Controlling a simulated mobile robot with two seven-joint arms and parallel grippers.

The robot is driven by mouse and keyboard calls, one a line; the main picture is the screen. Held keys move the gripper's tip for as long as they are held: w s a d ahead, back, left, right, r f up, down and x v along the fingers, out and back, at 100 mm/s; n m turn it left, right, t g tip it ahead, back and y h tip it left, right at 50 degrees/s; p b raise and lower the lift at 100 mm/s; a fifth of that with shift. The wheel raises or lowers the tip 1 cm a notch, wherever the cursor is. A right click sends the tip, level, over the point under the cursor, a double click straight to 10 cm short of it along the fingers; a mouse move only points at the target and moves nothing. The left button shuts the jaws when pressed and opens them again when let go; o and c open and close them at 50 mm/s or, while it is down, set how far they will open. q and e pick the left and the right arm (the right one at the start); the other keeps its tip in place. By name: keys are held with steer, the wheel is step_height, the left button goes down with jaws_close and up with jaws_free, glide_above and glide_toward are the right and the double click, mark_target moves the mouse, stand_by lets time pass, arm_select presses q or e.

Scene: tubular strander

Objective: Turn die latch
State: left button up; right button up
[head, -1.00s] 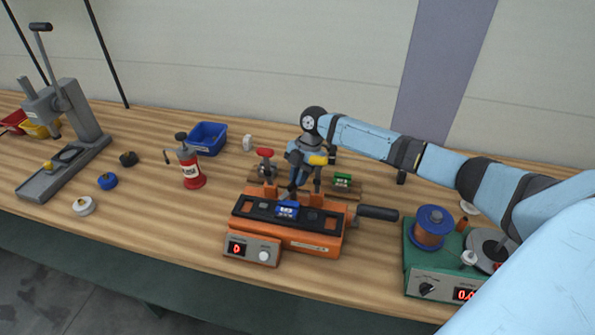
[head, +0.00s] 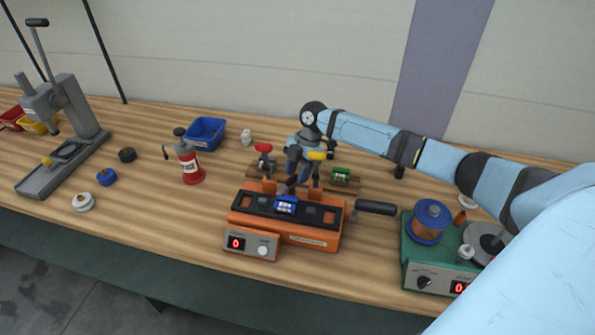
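My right gripper (head: 303,187) points down in the middle of the bench, over the back edge of the orange machine (head: 310,238). Its two fingers look apart, with nothing seen between them. A small yellow piece (head: 317,155) shows at the gripper; I cannot tell whether it is a lever or part of the gripper. Behind the machine, a red-topped fitting (head: 264,150) stands to the left of the gripper and a green block (head: 341,174) to the right. I cannot make out which part is the die latch. My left gripper is not in view.
A green spool unit (head: 415,262) stands further right, a grey press (head: 72,110) far left.

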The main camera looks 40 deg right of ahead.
steer(key=s+b+v, duration=0.1)
steer(key=b+v, duration=0.1)
steer(key=v, duration=1.1)
steer(key=shift+w+r, duration=0.45)
steer(key=shift+w, duration=0.05)
steer(key=shift+c, duration=0.2)
